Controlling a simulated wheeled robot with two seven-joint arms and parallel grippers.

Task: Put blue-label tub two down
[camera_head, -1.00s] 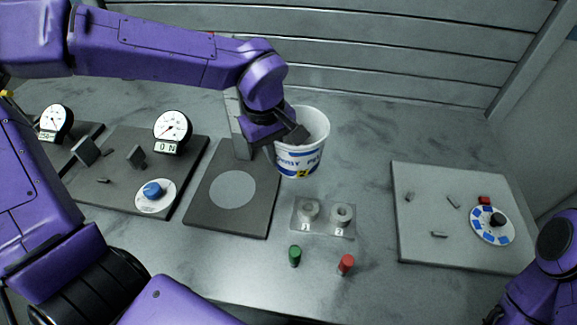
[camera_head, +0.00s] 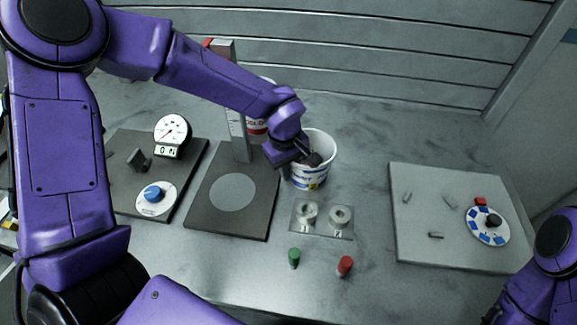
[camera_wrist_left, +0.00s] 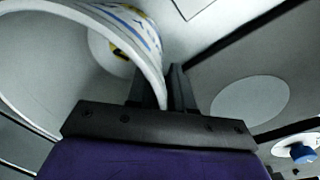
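The white tub with the blue label and a yellow mark (camera_head: 311,176) stands upright on or just above the table, behind the numbered plate; I cannot tell whether its base touches. My left gripper (camera_head: 306,161) is shut on its left wall at the rim. In the left wrist view, the tub's wall (camera_wrist_left: 130,48) runs between the two fingers (camera_wrist_left: 163,88). My right gripper is out of view; only part of that arm shows at the lower right.
A dark board with a grey disc (camera_head: 233,192) and an upright scale post (camera_head: 236,125) is at the left. Another tub with a red label (camera_head: 257,127) is partly hidden behind my arm.

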